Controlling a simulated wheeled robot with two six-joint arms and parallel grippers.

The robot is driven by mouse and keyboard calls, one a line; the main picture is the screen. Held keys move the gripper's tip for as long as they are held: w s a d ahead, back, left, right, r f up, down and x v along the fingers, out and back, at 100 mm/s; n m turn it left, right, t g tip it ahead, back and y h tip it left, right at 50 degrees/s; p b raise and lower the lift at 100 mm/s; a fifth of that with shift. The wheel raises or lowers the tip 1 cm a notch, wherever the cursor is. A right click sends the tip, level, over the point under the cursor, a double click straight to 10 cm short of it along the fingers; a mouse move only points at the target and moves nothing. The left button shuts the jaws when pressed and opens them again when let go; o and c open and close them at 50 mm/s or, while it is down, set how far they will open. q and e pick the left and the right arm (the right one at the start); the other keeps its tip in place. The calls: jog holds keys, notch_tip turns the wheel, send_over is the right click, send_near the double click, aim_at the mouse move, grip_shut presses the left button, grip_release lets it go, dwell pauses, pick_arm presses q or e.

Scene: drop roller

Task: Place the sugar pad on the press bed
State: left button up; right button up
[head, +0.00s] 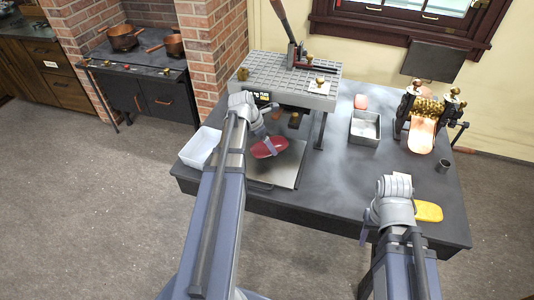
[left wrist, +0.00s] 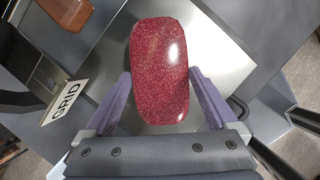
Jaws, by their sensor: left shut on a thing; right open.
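A glossy red, speckled, rounded oblong sugar pad (head: 264,150) is held by my left gripper (head: 271,145). In the left wrist view the pad (left wrist: 160,70) sits between the two purple fingers (left wrist: 164,105). The pad is over a bare silver plate (head: 286,172) at the front of the grey press; I take this plate as the press bed. The plate also shows behind the pad in the left wrist view (left wrist: 215,55). Whether the pad touches it I cannot tell. My right gripper (head: 366,232) is open near the table's front right, its fingers mostly hidden.
The press (head: 290,78) has a gridded top and a lever. A white tray (head: 200,148) stands at the left. A grey metal tray (head: 365,127), a pink piece (head: 361,101), a brass roller machine (head: 425,110), a small cup (head: 442,166) and a yellow pad (head: 429,211) are at the right.

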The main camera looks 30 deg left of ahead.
aim_at(265, 147)
pick_arm(q)
jog(key=shift+f+b, duration=1.85)
jog(key=shift+f, duration=0.25)
jog(key=shift+f, duration=0.25)
jog(key=o, duration=1.2)
jog(key=shift+r, duration=0.1)
jog(key=shift+o, duration=0.2)
jog(key=shift+r, duration=0.1)
jog(key=shift+s+r+p, duration=0.1)
jog(key=shift+r+p, duration=0.35)
jog(key=p+v, duration=1)
jog(key=v, duration=0.1)
jog(key=shift+a+r, duration=0.1)
jog(key=shift+r, duration=0.05)
